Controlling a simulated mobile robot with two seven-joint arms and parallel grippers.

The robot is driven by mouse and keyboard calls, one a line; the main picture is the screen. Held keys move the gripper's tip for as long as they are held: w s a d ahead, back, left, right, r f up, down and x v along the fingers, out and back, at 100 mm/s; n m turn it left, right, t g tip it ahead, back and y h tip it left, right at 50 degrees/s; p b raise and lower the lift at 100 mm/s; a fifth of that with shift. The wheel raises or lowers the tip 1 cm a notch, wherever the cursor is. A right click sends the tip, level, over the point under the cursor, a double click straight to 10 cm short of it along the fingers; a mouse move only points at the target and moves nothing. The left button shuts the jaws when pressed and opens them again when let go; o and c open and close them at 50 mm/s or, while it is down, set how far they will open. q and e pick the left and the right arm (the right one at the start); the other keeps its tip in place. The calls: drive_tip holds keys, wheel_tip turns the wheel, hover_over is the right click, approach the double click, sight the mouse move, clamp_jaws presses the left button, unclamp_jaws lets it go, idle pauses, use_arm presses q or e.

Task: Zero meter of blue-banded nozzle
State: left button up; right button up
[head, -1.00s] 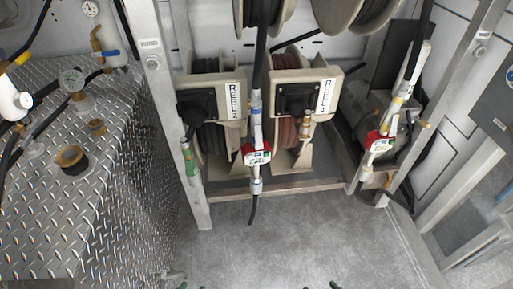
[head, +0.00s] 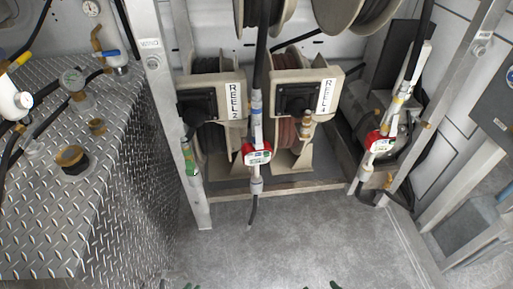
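The blue-banded nozzle (head: 256,106) hangs upright in the middle of the head view, in front of the gap between two hose reels. Its red meter (head: 257,153) has a small pale display, too small to read. The spout below it points down. Only small dark tips show at the bottom edge, apparently of my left gripper (head: 175,285) and my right gripper (head: 322,287). Both are well below the nozzle and apart from it. Most of each gripper is cut off, so I cannot tell whether they are open or shut.
A yellow-banded nozzle with a red meter (head: 379,143) hangs at the right post. A green-marked nozzle (head: 190,161) hangs at the left post. REEL 2 (head: 222,100) and REEL 4 (head: 312,92) stand behind. A diamond-plate tank (head: 110,190) fills the left. The grey floor (head: 290,240) in front is clear.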

use_arm(q)
clamp_jaws()
drive_tip(key=shift+f, duration=0.1)
idle(1.2)
